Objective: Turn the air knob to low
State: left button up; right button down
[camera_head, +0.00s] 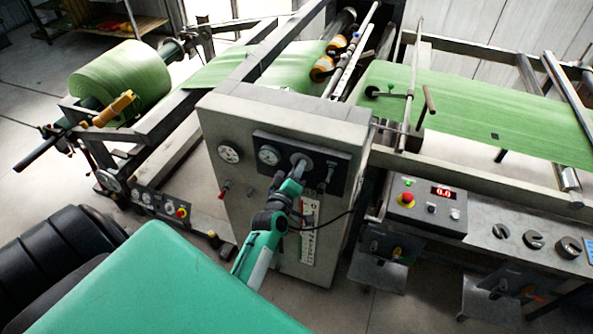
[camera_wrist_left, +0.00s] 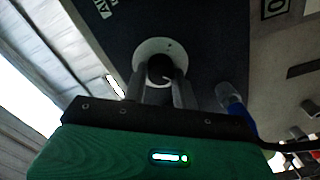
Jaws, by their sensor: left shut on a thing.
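The air knob (camera_wrist_left: 160,67) is a dark round knob on a pale disc, set in a dark panel (camera_wrist_left: 205,50) in the left wrist view. In the head view the pale disc of the air knob (camera_head: 301,158) shows on the dark panel of the grey cabinet. My left gripper (camera_wrist_left: 160,84) is shut on the knob, one finger on each side. In the head view my left gripper (camera_head: 298,172) reaches up to the knob and hides part of it. The knob's pointer direction is too dark to tell. My right gripper is out of view.
A round gauge (camera_head: 269,155) sits left of the knob, another gauge (camera_head: 229,154) farther left. A blue-handled part (camera_wrist_left: 238,115) is close right of my fingers. A control box (camera_head: 427,206) with a red button stands to the right. A green roll (camera_head: 120,82) is at the left.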

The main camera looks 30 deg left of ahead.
pick_arm(q)
jog(key=shift+d+f, duration=0.1)
dwell(0.5)
jog(key=o, duration=1)
jog(key=shift+b+v, duration=2.15)
jog(key=shift+v, duration=4.8)
